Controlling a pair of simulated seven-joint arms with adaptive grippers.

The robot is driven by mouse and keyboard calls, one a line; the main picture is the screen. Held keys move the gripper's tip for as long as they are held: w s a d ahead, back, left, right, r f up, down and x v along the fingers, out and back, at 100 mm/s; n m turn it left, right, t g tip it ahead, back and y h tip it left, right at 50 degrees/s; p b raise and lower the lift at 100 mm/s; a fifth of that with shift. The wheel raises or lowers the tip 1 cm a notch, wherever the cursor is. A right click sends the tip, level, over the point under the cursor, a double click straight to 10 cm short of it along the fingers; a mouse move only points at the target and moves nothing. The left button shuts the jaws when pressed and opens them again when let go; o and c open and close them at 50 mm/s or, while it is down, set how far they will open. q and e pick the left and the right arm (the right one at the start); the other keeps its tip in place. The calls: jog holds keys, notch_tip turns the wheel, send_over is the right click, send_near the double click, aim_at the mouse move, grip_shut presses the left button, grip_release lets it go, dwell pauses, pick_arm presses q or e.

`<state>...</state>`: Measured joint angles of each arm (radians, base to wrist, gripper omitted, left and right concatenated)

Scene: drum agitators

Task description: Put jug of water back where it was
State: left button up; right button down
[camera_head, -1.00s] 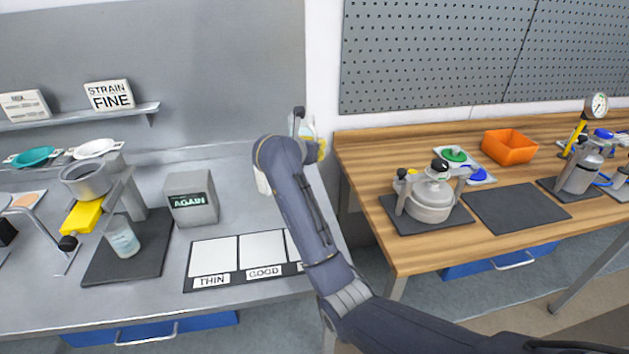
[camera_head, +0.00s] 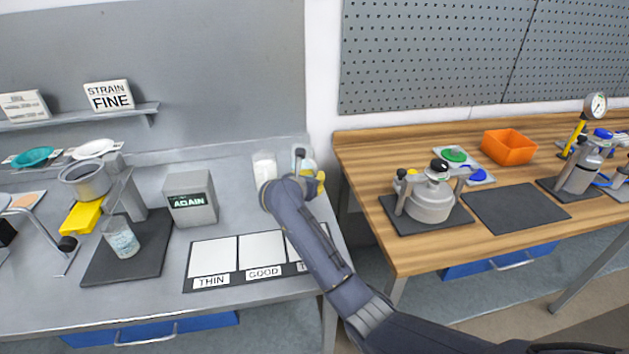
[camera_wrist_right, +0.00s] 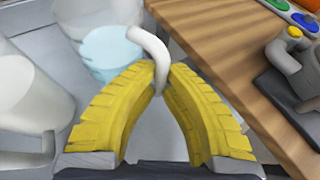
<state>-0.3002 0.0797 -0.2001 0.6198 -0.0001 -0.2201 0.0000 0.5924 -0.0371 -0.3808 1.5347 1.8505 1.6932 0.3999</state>
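The jug of water (camera_head: 309,158) is clear with pale blue water. In the head view it is at the back right of the grey counter, partly hidden by my right arm. In the right wrist view, the jug (camera_wrist_right: 108,48) stands ahead of my right gripper (camera_wrist_right: 161,76). The gripper's yellow fingers close around its white curved handle (camera_wrist_right: 148,42). In the head view the gripper (camera_head: 321,182) shows only as a yellow patch. I cannot tell whether the jug's base touches the counter. My left gripper is not in view.
A jug with white contents (camera_head: 264,167) stands just left; it also shows in the wrist view (camera_wrist_right: 30,100). The AGAIN box (camera_head: 190,199) and the THIN/GOOD panel (camera_head: 240,280) are nearby. The wooden table (camera_head: 400,250) is to the right, across a gap.

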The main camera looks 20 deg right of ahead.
jog(key=shift+f, duration=0.35)
jog(key=c, duration=1.6)
grip_release()
jog(key=shift+f, duration=0.1)
jog(key=shift+v, duration=3.8)
